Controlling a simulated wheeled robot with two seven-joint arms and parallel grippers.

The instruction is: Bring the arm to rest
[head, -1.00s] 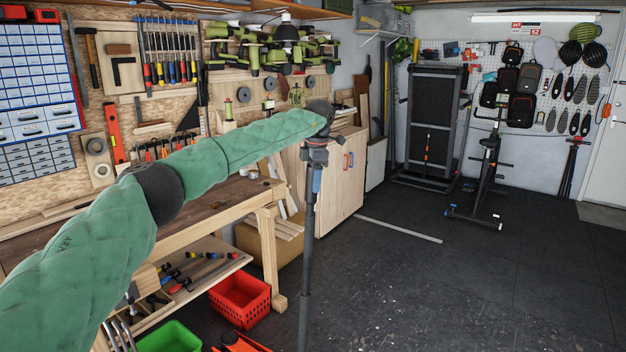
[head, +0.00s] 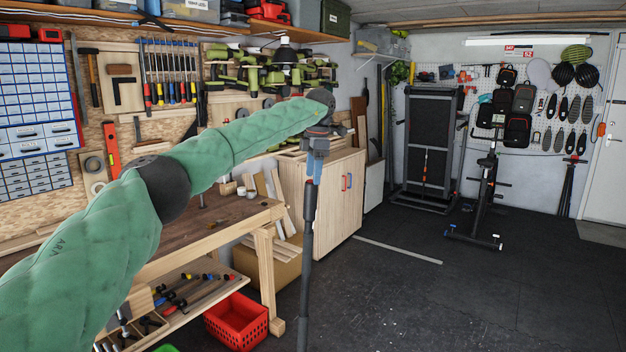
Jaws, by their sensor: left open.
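My left arm, in a green padded sleeve, comes in from the left of the head view and reaches out past the workbench (head: 205,225) toward its right end. My left gripper (head: 314,172) hangs down from the dark wrist, in front of the wooden cabinet. It is open. Its fingertips are small and dark, and hard to make out against a dark pole that runs down below it. I cannot tell whether the gripper touches the pole. My right gripper is out of view.
A pegboard wall of tools stands behind the bench. A red crate (head: 236,321) is on the floor below it. The wooden cabinet (head: 325,205) stands past the bench. A folded treadmill (head: 432,145) and an exercise bike (head: 483,200) stand further right.

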